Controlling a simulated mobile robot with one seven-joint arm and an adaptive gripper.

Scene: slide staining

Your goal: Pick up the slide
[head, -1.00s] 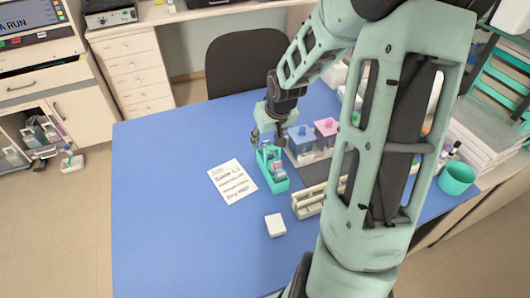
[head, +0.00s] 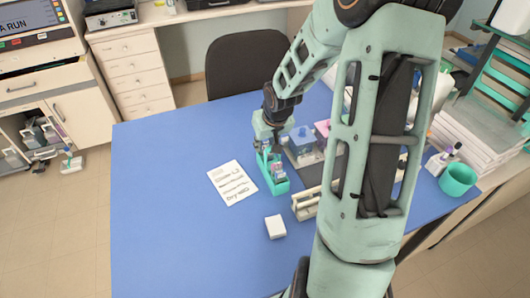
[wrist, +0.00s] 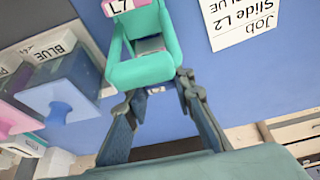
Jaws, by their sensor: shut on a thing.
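The teal slide rack (head: 281,188) stands on the blue table beside the job sheet (head: 232,183), which names Slide L2 in the wrist view. My gripper (head: 268,152) points down at the rack's far end. In the wrist view, my gripper (wrist: 157,88) is shut on a slide (wrist: 156,90) at the rack's end; only a small pale edge of it shows, and its label cannot be read. Another slide with a pink label reading L7 (wrist: 121,5) sits at the other end of the rack.
Staining jars with blue (head: 303,133) and pink (head: 322,128) lids stand right of the rack. A cream rack (head: 304,205) and a white block (head: 275,227) lie nearer. A teal cup (head: 458,180) is at far right. The table's left side is clear.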

